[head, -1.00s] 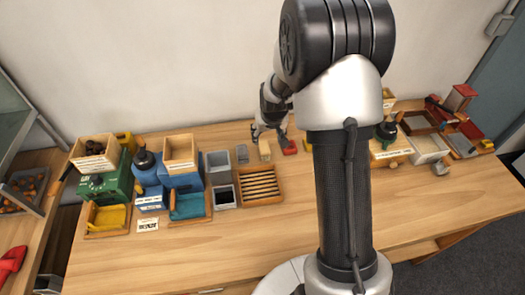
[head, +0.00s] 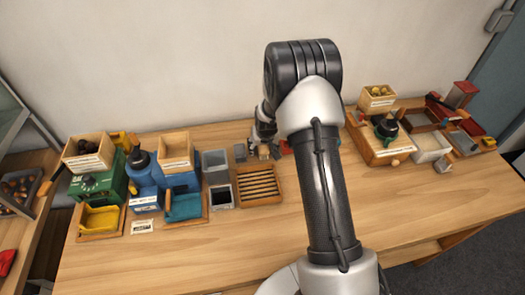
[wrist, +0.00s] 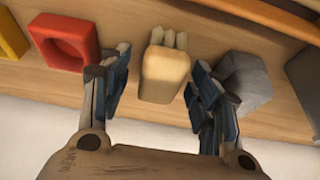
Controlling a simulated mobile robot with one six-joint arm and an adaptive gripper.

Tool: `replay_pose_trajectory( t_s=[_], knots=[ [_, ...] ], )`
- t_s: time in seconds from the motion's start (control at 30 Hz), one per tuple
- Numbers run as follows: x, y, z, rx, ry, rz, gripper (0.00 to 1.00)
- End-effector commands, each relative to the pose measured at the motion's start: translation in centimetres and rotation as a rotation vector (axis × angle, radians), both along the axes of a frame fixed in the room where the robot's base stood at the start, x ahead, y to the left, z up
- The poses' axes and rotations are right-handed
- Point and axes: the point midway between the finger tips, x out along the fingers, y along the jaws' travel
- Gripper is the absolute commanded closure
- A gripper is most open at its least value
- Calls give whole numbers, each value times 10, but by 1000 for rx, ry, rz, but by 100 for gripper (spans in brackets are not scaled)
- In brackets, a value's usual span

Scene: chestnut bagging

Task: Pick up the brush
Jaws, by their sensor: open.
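The brush (wrist: 165,72) is a pale wooden block with several cream bristle tufts at one end. It lies on the wooden table in the middle of the wrist view. My gripper (wrist: 161,63) is open, with one finger on each side of the brush and a visible gap on both sides. In the head view my gripper (head: 264,143) is at the back of the table, and the brush (head: 264,153) is partly hidden by it.
A red block with a round recess (wrist: 65,42) is just left of my left finger in the wrist view. A grey block (wrist: 243,78) is close to the right finger. A slatted wooden tray (head: 261,186) is in front. The table's front is clear.

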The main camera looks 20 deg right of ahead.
Motion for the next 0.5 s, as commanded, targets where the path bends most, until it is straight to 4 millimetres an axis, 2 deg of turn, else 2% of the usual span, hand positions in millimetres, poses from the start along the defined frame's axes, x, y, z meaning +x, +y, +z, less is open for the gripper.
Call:
replay_pose_trajectory(
  t_s=[0.2,0.5],
  knots=[
    [1,0,1,0,-1,0,44],
    [1,0,0,0,-1,0,64]
  ],
)
